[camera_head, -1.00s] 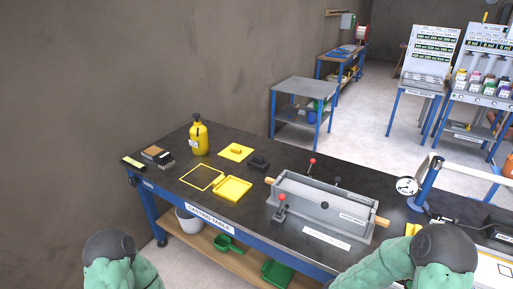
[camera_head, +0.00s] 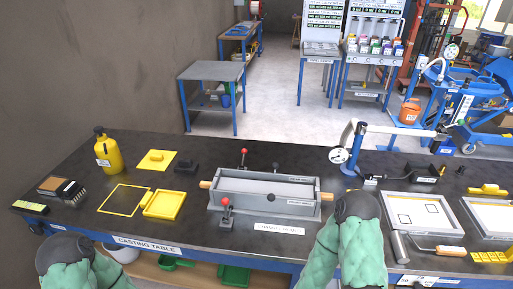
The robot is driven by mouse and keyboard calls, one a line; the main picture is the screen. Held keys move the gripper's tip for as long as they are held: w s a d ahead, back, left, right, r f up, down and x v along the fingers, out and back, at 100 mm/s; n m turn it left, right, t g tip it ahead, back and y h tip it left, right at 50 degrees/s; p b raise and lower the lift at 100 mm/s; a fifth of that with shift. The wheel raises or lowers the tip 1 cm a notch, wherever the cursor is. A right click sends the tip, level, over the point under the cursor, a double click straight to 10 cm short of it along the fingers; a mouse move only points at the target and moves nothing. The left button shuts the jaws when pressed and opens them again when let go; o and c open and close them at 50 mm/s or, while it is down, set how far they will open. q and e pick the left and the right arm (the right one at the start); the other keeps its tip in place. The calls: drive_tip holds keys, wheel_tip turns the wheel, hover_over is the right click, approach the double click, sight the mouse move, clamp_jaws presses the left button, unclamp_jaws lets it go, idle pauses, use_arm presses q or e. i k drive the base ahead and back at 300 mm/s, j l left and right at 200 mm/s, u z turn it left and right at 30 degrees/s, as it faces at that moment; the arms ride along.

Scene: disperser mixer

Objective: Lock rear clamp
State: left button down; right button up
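A grey rectangular casting mold (camera_head: 266,196) with wooden handles at its ends stands on the dark casting table (camera_head: 130,240). The rear clamp (camera_head: 243,160), a lever with a red knob, rises upright behind the mold's left half. The front clamp (camera_head: 226,208), also red-knobbed, stands at the mold's front left. A dark piece (camera_head: 276,168) shows at the rear right of the mold. Whether the clamps are locked is too small to tell. Of my arms only the green upper parts show at the bottom edge; both grippers are out of view.
A blue post with a gauge (camera_head: 340,156) and framed trays (camera_head: 424,220) stand to the right.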

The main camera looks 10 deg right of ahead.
sight(245, 151)
drive_tip(key=i+j+z, duration=0.65)
drive_tip(key=j, duration=0.2)
drive_tip(key=k+l+z, duration=0.15)
drive_tip(key=z, duration=0.9)
